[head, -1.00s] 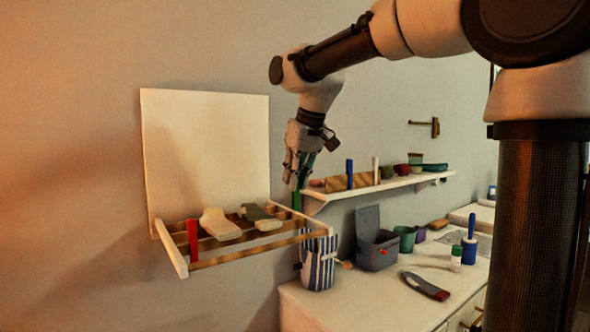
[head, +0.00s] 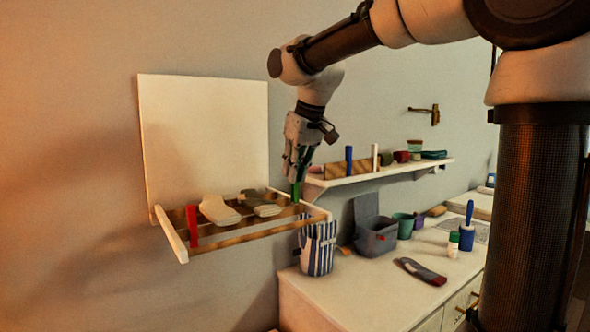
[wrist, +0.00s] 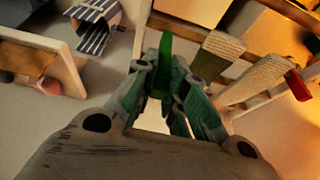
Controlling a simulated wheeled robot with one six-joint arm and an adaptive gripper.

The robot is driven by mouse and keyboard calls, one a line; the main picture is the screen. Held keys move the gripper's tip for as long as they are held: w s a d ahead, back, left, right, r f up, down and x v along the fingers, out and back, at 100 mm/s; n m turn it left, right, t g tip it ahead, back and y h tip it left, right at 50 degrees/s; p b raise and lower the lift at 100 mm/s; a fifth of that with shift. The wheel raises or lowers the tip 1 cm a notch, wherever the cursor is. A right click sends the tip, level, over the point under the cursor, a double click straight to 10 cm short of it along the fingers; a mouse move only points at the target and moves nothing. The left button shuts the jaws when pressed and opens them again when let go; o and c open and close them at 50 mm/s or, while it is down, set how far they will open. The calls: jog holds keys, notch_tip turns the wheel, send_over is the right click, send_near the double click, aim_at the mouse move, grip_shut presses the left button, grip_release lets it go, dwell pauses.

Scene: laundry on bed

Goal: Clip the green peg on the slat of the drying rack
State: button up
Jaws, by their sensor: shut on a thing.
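My gripper (head: 299,172) is shut on the green peg (head: 296,190), which points down from its fingers. The peg also shows between the fingertips in the wrist view (wrist: 165,62). The drying rack (head: 175,240) juts from a pale wall panel, with several wooden slats in a white frame. The peg is at the rack's right end, by the slats in the head view; I cannot tell whether it touches one. A red peg (head: 192,226) stands at the rack's left front. Socks (head: 215,210) hang over the slats.
Right of the rack, a wall shelf (head: 395,178) holds blue and white pegs and small pots. Below are a striped bag (head: 317,255), a grey bin (head: 376,240) and a dresser top (head: 350,300) with several items. Open air lies above the rack.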

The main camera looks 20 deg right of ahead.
aim_at(297, 184)
jog(key=shift+f, duration=2.9)
jog(key=o, duration=0.8)
jog(key=v, duration=1.2)
